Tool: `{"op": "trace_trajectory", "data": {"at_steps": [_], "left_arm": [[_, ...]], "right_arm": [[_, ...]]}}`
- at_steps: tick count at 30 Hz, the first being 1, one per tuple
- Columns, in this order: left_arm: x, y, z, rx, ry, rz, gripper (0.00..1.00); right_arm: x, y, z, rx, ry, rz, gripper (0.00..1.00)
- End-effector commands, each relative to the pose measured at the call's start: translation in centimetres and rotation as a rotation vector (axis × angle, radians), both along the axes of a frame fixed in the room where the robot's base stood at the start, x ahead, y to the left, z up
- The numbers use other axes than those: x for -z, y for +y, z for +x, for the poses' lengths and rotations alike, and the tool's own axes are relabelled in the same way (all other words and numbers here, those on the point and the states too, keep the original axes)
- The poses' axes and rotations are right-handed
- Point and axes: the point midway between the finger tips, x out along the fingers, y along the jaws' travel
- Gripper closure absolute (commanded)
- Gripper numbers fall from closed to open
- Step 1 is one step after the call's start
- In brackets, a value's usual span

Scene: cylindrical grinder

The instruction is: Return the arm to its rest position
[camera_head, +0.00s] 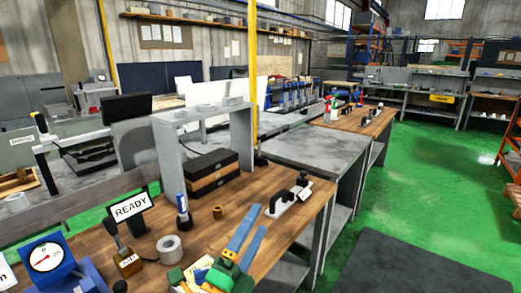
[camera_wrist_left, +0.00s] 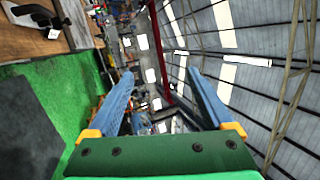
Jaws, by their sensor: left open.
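My left gripper (camera_head: 259,217) shows at the bottom of the head view, with a green body and two long blue fingers. It is above the front part of the wooden workbench (camera_head: 312,214), with its fingers pointing up and to the right in the picture. In the left wrist view the two blue fingers of the left gripper (camera_wrist_left: 159,74) stand well apart, with nothing between them. The wrist view looks out sideways into the hall and up to its roof. My right gripper is in neither view.
On the workbench are a roll of tape (camera_head: 170,249), a READY sign (camera_head: 130,207), a blue dial gauge (camera_head: 47,258), a small brown cylinder (camera_head: 217,212) and a white holder with black parts (camera_head: 288,199). Black-and-brown boxes (camera_head: 212,176) stand behind. Green floor (camera_head: 420,215) is open at the right.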

Motion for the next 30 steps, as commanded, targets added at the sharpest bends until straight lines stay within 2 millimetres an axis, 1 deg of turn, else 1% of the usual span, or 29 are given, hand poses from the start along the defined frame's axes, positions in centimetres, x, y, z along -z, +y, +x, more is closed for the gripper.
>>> {"op": "trace_trajectory", "data": {"at_steps": [1,2,3,5,6,8,9,11,12,14,15,17,18,20,21,24,26,27,29,30], "left_arm": [[3.8,3.0,0.4,-0.075,0.224,-0.156,0.15],[6.5,4.9,0.3,-0.128,0.363,-0.254,0.15],[9.9,7.0,-0.4,-0.198,0.533,-0.373,0.15],[14.6,9.5,-2.3,-0.299,0.753,-0.526,0.15],[17.2,10.7,-3.8,-0.363,0.873,-0.610,0.15],[20.4,12.1,-6.3,-0.450,1.027,-0.716,0.15],[22.2,12.8,-8.1,-0.506,1.116,-0.775,0.15],[24.4,13.7,-10.7,-0.588,1.233,-0.853,0.15],[25.7,14.1,-12.5,-0.640,1.303,-0.899,0.15],[27.2,14.6,-15.1,-0.718,1.399,-0.958,0.15],[28.1,14.9,-16.9,-0.770,1.458,-0.993,0.15],[29.1,15.2,-19.5,-0.848,1.540,-1.041,0.15],[29.7,15.4,-21.2,-0.900,1.592,-1.071,0.15],[30.3,15.7,-23.8,-0.979,1.664,-1.110,0.15],[31.5,15.7,-24.4,-1.009,1.690,-1.120,0.15],[35.6,15.6,-23.8,-1.019,1.703,-1.104,0.15],[38.1,15.5,-23.8,-1.025,1.712,-1.097,0.15],[39.7,15.5,-23.8,-1.031,1.720,-1.092,0.15],[42.4,15.5,-24.1,-1.039,1.731,-1.083,0.15],[44.2,15.5,-24.4,-1.044,1.738,-1.077,0.15]], "right_arm": [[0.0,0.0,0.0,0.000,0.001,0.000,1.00],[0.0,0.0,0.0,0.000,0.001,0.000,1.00],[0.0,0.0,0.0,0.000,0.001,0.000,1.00],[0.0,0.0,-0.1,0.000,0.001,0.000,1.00],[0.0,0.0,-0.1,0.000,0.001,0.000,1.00],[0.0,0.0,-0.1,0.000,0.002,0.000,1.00],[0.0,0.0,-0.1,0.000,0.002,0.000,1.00],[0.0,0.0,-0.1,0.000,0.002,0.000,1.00],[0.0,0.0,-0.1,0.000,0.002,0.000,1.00],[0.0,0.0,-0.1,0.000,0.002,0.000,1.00],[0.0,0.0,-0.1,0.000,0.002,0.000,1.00],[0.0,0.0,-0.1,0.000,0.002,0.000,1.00],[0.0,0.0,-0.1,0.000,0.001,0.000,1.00],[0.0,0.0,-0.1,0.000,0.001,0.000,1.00],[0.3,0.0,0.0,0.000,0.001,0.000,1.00],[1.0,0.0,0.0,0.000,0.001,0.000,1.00],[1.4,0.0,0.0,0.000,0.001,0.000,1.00],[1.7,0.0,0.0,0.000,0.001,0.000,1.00],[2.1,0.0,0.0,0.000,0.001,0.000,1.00],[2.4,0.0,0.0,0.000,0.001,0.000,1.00]]}}
